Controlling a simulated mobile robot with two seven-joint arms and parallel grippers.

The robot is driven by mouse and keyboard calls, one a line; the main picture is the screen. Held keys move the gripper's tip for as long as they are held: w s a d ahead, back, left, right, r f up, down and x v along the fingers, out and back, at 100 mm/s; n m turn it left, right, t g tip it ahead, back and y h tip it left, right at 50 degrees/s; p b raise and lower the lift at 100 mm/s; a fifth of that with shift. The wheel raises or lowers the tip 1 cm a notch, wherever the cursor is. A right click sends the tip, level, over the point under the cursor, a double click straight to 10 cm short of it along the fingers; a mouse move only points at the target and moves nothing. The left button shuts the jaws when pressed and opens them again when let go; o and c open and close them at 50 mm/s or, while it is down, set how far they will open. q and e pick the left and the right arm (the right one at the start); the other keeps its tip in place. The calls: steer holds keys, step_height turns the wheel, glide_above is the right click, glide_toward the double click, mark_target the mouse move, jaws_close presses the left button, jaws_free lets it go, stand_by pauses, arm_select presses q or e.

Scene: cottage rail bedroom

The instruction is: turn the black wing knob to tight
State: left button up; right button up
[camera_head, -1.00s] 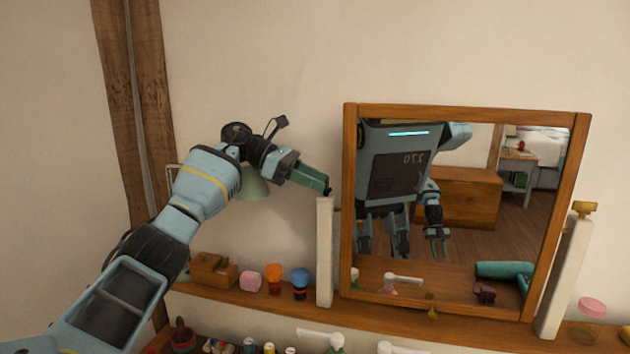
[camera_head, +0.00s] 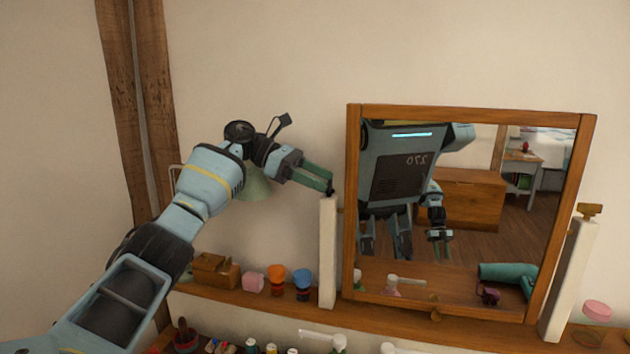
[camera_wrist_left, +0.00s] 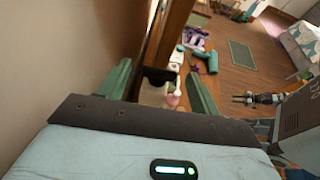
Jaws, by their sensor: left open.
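The black wing knob (camera_head: 331,190) sits at the top of the mirror's left white post (camera_head: 328,250), small and mostly covered by my fingers in the head view. My left gripper (camera_head: 329,182) comes in from the left with its green fingertips at the knob. In the left wrist view, the dark knob (camera_wrist_left: 158,75) lies between the two spread fingers of my left gripper (camera_wrist_left: 159,73), with a gap on each side. The knob's exact angle is hard to tell. My right gripper shows only as a reflection in the mirror (camera_head: 351,200).
A wooden shelf (camera_head: 235,300) below carries a small wooden box (camera_head: 215,272), a pink block, orange and blue cups. The right post (camera_head: 568,285) has a brass-coloured knob (camera_head: 589,209). A green lamp shade (camera_head: 256,183) stands behind my wrist. The wall area above is clear.

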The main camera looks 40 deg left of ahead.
arm_select(q)
steer(key=s+d+r+b, duration=0.4)
steer(key=s+d, duration=0.6)
steer(key=s, duration=0.2)
steer(key=shift+d+r, duration=0.2)
steer(key=shift+d, duration=0.05)
arm_select(e)
steer(key=shift+g, duration=0.5)
steer(key=shift+s+a+f, duration=0.1)
steer(key=shift+s+f, duration=0.35)
steer(key=shift+f, duration=0.4)
steer(key=shift+s+f, duration=0.5)
steer(key=shift+f, duration=0.3)
steer(key=shift+s+a+f, duration=0.1)
steer(key=shift+s+f, duration=0.35)
steer(key=shift+f, duration=0.4)
